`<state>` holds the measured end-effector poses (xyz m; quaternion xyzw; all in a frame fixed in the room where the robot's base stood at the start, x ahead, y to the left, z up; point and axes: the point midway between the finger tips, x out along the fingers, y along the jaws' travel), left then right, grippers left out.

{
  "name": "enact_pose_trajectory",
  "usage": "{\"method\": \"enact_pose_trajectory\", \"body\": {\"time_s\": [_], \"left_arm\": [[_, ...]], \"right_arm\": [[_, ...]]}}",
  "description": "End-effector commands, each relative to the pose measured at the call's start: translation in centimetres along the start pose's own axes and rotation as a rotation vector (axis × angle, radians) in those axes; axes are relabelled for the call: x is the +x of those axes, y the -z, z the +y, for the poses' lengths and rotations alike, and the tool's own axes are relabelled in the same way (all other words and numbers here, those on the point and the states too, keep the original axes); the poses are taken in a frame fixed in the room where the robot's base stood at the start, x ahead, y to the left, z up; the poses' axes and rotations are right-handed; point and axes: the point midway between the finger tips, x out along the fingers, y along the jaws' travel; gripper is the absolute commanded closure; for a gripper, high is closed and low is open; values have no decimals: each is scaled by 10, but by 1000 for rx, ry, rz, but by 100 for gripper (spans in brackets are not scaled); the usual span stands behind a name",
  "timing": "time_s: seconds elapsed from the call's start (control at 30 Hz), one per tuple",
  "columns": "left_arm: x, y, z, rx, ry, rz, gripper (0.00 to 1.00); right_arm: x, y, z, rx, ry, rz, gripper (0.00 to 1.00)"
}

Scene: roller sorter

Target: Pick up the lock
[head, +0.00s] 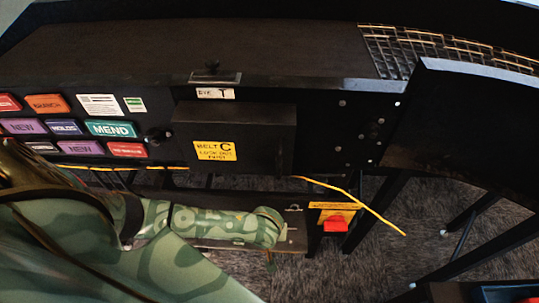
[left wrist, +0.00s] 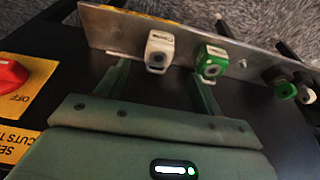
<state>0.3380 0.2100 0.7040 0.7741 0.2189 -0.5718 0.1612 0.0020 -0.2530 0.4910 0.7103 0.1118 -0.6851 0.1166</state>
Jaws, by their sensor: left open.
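In the left wrist view a metal rail (left wrist: 112,30) carries several small locks. A white lock (left wrist: 160,48) sits at the middle of it and a green lock (left wrist: 211,62) just to its right. Two darker locks with green and white parts (left wrist: 285,88) are farther right. My left gripper (left wrist: 163,72) is open and empty, its fingers reaching toward the rail. The white lock is ahead of the gap between them; the green one is by the right fingertip. I cannot tell whether they touch. In the head view my left arm hides most of the rail area. My right gripper is not in view.
A red OFF switch (left wrist: 10,75) on a yellow label (left wrist: 28,100) is left of my gripper; it also shows in the head view (head: 335,224). A yellow cord (head: 350,195) hangs nearby.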

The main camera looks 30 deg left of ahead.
Motion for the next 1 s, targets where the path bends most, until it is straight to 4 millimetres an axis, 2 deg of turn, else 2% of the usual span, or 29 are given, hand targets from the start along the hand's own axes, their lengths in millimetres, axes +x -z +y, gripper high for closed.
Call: {"method": "enact_pose_trajectory", "body": {"time_s": [0.03,0.2,0.4,0.5,0.77,0.8,0.97,1.0], "left_arm": [[10,-1,0,2,2,-1,33],[21,0,1,1,0,1,33],[56,-2,2,3,3,-1,33],[66,-1,2,2,1,0,33],[66,0,3,2,-1,1,33],[66,0,3,2,-1,1,38],[66,0,3,2,-1,1,83],[66,0,3,2,-1,1,85]], "right_arm": [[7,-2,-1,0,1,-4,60],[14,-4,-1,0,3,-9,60],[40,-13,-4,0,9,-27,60],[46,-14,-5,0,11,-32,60],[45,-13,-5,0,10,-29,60],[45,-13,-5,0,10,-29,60],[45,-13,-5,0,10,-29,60],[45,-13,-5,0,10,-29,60]]}}
